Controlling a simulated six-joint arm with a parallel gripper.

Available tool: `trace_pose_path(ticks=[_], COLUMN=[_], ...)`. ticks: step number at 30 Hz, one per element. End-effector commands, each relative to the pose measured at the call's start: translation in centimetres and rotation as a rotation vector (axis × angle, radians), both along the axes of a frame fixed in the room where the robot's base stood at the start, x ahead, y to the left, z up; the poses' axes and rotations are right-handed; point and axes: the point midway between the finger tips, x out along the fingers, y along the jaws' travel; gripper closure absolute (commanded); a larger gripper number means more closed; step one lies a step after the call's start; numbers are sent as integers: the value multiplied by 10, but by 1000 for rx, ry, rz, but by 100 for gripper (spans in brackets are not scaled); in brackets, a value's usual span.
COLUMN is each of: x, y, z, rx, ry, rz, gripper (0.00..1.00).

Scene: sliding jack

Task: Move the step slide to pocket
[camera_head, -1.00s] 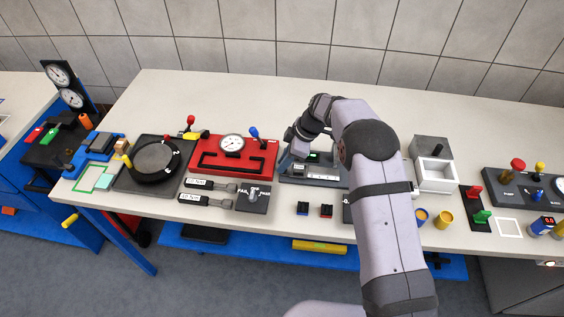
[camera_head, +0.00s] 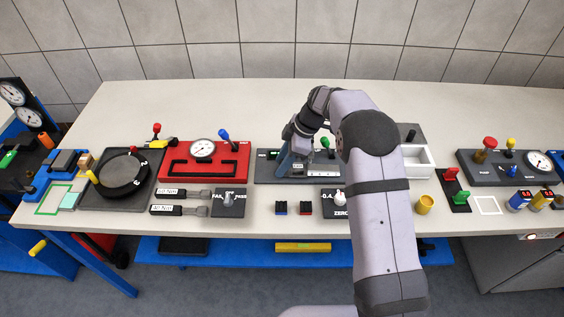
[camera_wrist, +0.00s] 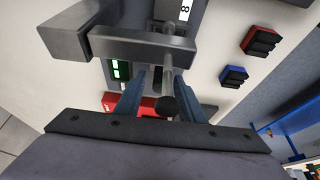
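A dark panel (camera_head: 262,176) on the table bears a light label strip and a small green-lit display, partly hidden by my arm in the head view. In the wrist view a grey metal block with a long bar (camera_wrist: 130,45) crosses the panel; it looks like the step slide. A thin rod with a round black knob (camera_wrist: 168,106) stands close by it. My gripper (camera_wrist: 157,100) is open, its two blue fingers on either side of the knob with gaps visible. In the head view my gripper (camera_head: 288,165) is low over the panel. I cannot tell the pocket apart.
A red gauge fixture (camera_head: 205,160) stands left of the panel and a white open box (camera_head: 417,160) right of it. Small blue (camera_head: 281,208) and red-topped (camera_head: 305,208) blocks lie in front. The back of the table is clear.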

Motion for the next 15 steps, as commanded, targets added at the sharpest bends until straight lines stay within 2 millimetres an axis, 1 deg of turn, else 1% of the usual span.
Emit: trace_pose_path(ticks=[4,8,15], x=[0,1,1], y=[0,-3,-16], z=[1,7,36], rx=[0,1,0], ry=[0,-2,-4], rz=[0,0,-2], gripper=[65,65,65])
